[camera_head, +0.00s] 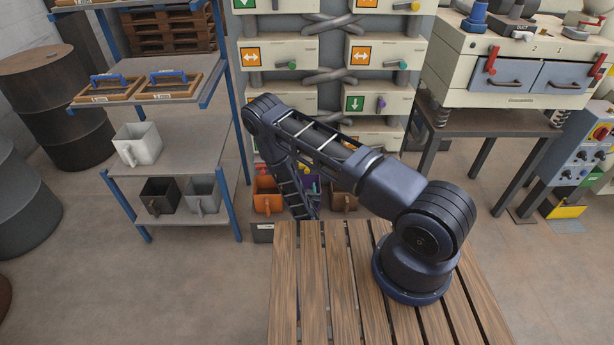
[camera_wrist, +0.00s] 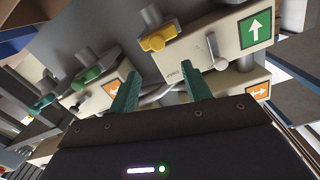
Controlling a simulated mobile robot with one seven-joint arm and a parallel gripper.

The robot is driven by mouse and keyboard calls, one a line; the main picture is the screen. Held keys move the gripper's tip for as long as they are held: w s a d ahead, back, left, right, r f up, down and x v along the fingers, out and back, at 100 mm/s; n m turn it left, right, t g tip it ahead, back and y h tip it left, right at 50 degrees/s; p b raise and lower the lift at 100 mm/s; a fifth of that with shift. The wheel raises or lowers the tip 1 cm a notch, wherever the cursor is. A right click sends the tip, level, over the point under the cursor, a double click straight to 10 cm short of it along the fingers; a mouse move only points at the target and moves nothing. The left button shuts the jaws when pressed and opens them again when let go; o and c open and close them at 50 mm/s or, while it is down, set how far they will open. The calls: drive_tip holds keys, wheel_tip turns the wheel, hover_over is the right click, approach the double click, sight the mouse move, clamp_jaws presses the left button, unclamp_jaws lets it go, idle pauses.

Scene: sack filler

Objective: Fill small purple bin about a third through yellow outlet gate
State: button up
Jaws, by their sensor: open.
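In the wrist view a yellow gate handle (camera_wrist: 158,40) sits on a stub on a cream outlet box (camera_wrist: 195,60). My gripper (camera_wrist: 162,68) is open and empty, its two teal fingers apart, with the yellow handle beyond the fingertips. I cannot tell whether a finger touches the box. In the head view a small part of a purple bin (camera_head: 309,182) shows low behind my arm, between an orange bin and a brown bin; its contents are hidden. The yellow handle and my gripper are hidden behind my arm in the head view.
Green handles (camera_wrist: 87,77) sit beside the yellow one. The filler's boxes (camera_head: 280,53) carry arrow signs. An orange bin (camera_head: 266,197) and a brown bin (camera_head: 343,201) stand low. A blue-posted shelf (camera_head: 185,160) stands left, a machine table (camera_head: 490,110) right.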

sight(307, 173)
drive_tip(key=w, duration=0.3)
drive_tip(key=w+f, duration=0.1)
drive_tip(key=w, duration=0.5)
drive_tip(key=shift+w+d+f, duration=0.15)
drive_tip(key=shift+w+f, duration=0.05)
idle(0.3)
